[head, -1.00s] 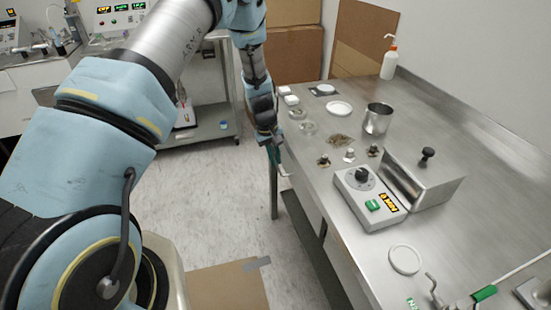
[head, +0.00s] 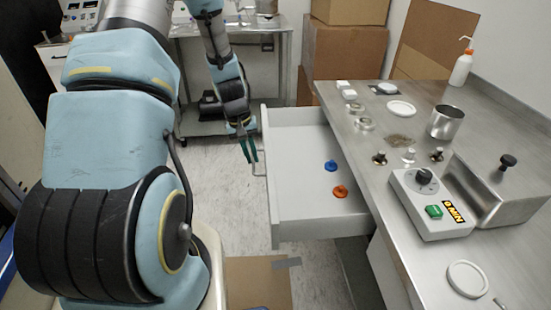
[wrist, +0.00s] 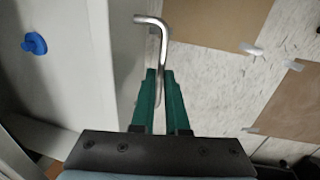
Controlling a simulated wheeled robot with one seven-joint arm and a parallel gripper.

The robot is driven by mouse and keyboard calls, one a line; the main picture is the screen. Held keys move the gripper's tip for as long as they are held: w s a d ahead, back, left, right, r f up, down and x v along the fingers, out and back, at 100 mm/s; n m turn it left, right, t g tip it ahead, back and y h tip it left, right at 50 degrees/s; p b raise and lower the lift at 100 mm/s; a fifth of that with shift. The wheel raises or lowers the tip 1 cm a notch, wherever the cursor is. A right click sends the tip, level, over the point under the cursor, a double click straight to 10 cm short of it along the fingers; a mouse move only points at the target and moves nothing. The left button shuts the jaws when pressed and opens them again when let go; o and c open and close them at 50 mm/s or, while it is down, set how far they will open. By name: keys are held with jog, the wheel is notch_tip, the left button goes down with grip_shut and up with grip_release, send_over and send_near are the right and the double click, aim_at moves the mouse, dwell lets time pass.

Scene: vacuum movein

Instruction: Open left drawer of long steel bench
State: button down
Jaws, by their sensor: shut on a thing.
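The left drawer (head: 293,197) of the long steel bench (head: 395,215) is pulled well out and shows its light grey inside. A blue knob-like piece (head: 331,166) and an orange one (head: 340,191) lie in it. My gripper (head: 252,158) is at the drawer's outer front, beside the front panel. In the wrist view, my gripper's green fingers (wrist: 162,75) are shut on the bent metal handle (wrist: 156,20). The handle also shows in the head view (head: 260,170), partly hidden by the fingers.
The bench top holds a timer box (head: 432,205), a steel cup (head: 446,122), a white dish (head: 401,108) and a wash bottle (head: 462,67). Cardboard boxes (head: 345,55) stand behind. A flat brown sheet (head: 258,284) lies on the floor in front of the drawer.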

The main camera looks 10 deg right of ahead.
jog(key=a, duration=0.6)
jog(key=shift+w+b, duration=0.35)
jog(key=shift+b, duration=0.1)
jog(key=c, duration=0.9)
grip_release()
jog(key=r, duration=0.3)
jog(key=a+r+b, duration=0.1)
jog(key=r, duration=0.3)
jog(key=a+r, duration=0.1)
jog(key=r, duration=0.2)
jog(key=shift+w+r, duration=0.15)
jog(key=shift+r, duration=0.2)
